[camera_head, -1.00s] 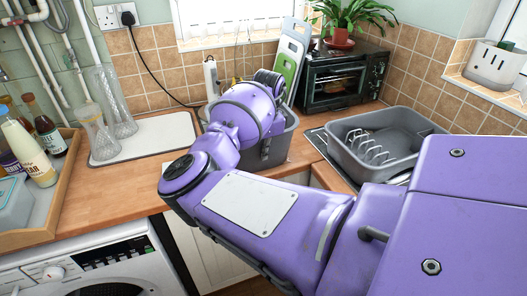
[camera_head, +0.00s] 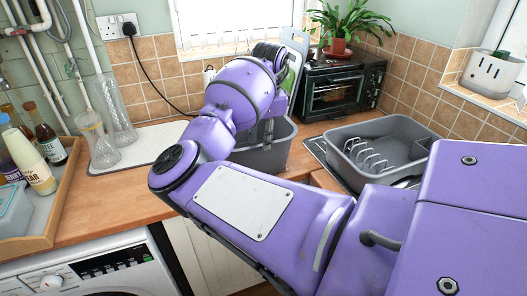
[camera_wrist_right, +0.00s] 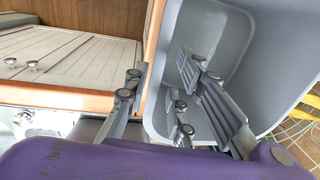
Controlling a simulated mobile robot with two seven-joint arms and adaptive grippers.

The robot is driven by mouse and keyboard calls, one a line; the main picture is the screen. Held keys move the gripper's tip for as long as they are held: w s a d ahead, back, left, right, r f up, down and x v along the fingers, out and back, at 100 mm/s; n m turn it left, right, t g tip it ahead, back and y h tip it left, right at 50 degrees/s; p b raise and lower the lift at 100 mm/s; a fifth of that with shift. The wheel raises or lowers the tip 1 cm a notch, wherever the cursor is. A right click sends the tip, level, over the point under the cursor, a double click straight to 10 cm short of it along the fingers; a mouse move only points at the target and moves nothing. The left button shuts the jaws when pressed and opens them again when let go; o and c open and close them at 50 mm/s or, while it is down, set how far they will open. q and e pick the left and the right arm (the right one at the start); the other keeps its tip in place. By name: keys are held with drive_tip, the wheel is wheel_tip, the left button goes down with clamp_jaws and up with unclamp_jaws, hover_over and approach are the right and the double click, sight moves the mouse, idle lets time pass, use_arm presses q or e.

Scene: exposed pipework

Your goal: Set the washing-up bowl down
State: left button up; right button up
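The grey washing-up bowl (camera_head: 262,158) stands on the wooden worktop near its front edge, partly hidden behind my right arm. My right gripper (camera_head: 263,131) comes down at the bowl from above, and its fingers are mostly hidden in the head view. In the right wrist view, the fingers (camera_wrist_right: 167,92) are spread apart. One is outside the bowl's wall and the other is over its inside, with a gap to the wall visible. The bowl's grey inside (camera_wrist_right: 262,60) appears empty where it shows. My left gripper is not in view.
A grey dish drainer (camera_head: 372,138) stands to the right, a black mini oven (camera_head: 340,88) behind it. A white mat (camera_head: 140,148) with glass vases (camera_head: 116,108) lies to the left. A wooden tray (camera_head: 50,215) holds bottles at far left. A washing machine (camera_head: 95,270) is below.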

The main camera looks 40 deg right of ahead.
drive_tip(key=shift+s+r, duration=0.15)
drive_tip(key=shift+r, duration=1.15)
idle(0.5)
